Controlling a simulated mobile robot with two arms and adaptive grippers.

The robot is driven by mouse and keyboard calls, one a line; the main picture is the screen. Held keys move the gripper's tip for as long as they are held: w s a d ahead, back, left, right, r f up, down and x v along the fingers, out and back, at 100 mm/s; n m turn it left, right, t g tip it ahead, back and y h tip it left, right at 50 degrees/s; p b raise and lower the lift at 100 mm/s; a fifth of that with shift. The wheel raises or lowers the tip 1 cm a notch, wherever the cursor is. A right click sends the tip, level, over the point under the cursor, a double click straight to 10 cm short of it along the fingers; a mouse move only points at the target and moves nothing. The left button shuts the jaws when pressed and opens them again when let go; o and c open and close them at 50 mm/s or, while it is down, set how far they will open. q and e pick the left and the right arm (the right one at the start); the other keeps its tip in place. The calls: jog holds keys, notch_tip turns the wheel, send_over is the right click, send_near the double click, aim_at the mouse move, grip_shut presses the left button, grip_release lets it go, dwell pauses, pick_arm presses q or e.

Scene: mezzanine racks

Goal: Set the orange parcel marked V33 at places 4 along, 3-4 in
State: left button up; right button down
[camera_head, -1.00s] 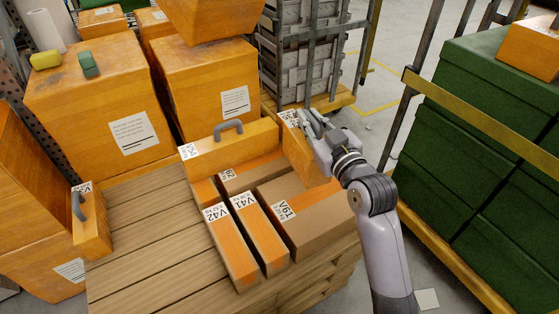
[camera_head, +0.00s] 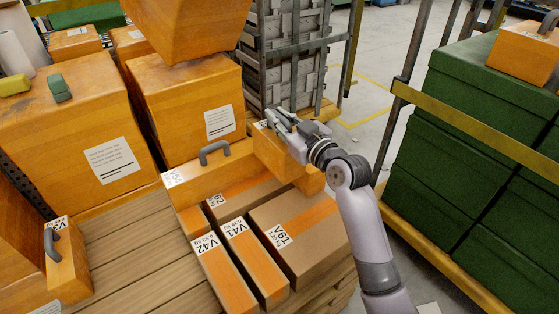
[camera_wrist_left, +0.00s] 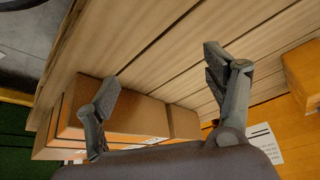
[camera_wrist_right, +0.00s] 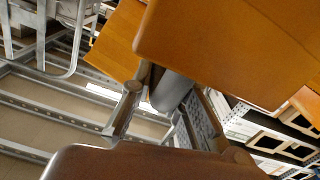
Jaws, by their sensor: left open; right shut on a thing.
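An orange parcel (camera_head: 277,156) is at the back right of the load on the wooden pallet (camera_head: 126,259). Its label is mostly hidden, so I cannot read its mark. My right gripper (camera_head: 281,124) is shut on its grey handle, which shows in the right wrist view (camera_wrist_right: 171,92) under the orange body (camera_wrist_right: 235,45). I cannot tell whether the parcel touches what is below. My left gripper (camera_wrist_left: 161,75) is open and empty over the pallet boards, near a brown carton (camera_wrist_left: 120,106); it is outside the head view.
Cartons V42 (camera_head: 223,275), V41 (camera_head: 256,262) and V61 (camera_head: 300,238) stand in front. A handled orange box (camera_head: 212,182) stands left of the held parcel. Large orange boxes (camera_head: 190,100) rise behind. Green crates (camera_head: 480,95) stand right. Bare boards lie at left.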

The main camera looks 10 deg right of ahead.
aim_at(280, 141)
notch_tip(280, 141, down, 4)
jog(key=shift+r+b, duration=0.2)
jog(key=shift+b, duration=0.4)
notch_tip(280, 141, down, 3)
jog(key=shift+b, duration=0.55)
notch_tip(280, 141, down, 4)
jog(key=shift+r+b, duration=0.25)
jog(key=shift+b, duration=0.45)
pick_arm(q)
jog(key=w+d+r+t+h, duration=0.3)
jog(key=w+d+r+t, duration=0.2)
jog(key=w+r+t, duration=0.6)
notch_tip(280, 141, up, 2)
jog(key=shift+w+d+r+m, duration=0.1)
jog(key=shift+w+d+m, duration=0.15)
jog(key=shift+w, duration=0.95)
pick_arm(e)
jog(key=shift+f, duration=0.1)
